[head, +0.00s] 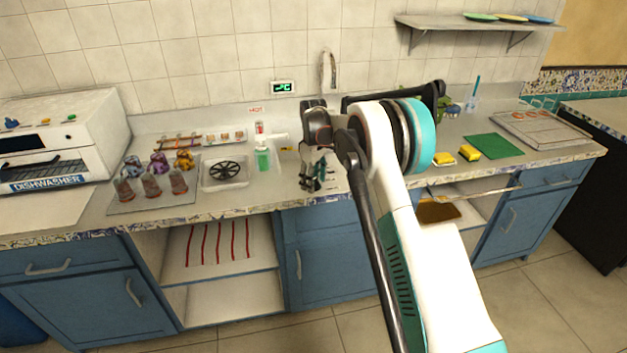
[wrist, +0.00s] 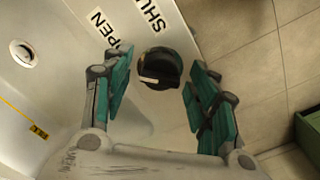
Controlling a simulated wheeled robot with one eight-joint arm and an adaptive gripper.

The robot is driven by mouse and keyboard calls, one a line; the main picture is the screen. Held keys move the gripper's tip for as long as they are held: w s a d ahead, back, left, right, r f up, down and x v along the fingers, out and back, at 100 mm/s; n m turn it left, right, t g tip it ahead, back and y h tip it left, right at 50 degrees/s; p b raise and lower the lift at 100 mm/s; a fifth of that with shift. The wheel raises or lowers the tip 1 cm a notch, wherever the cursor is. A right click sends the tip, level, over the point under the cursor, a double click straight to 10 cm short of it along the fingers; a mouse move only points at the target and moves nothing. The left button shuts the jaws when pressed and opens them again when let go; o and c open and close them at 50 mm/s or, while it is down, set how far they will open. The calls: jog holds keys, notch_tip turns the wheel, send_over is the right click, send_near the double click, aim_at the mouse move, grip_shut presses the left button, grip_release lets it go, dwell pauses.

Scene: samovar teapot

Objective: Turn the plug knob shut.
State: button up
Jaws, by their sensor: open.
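The black plug knob (wrist: 160,68) shows in the wrist view on a white surface, with a pale pointer mark on its lower left part. The label OPEN (wrist: 108,32) is up and left of it, and the label SHUT (wrist: 158,15), cut by the frame edge, is above it. My gripper (wrist: 154,88) is open, with one teal finger to each side of the knob and a gap on both sides. In the head view my gripper (head: 311,172) is low over the sink area, and the knob is hidden there.
A round drain (wrist: 23,53) and a yellow line with a tag (wrist: 38,131) are left of the knob.

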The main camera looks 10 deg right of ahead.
jog(key=c, duration=1.1)
jog(key=shift+m, duration=0.3)
jog(key=m+p, duration=0.1)
jog(key=m, duration=0.2)
jog(key=shift+r+m, duration=0.1)
jog(key=shift+m, duration=0.2)
jog(key=m+p, duration=0.1)
jog(key=m, duration=0.3)
jog(key=shift+m, duration=0.3)
jog(key=m, duration=0.4)
jog(key=shift+p, duration=0.35)
jog(key=m, duration=0.5)
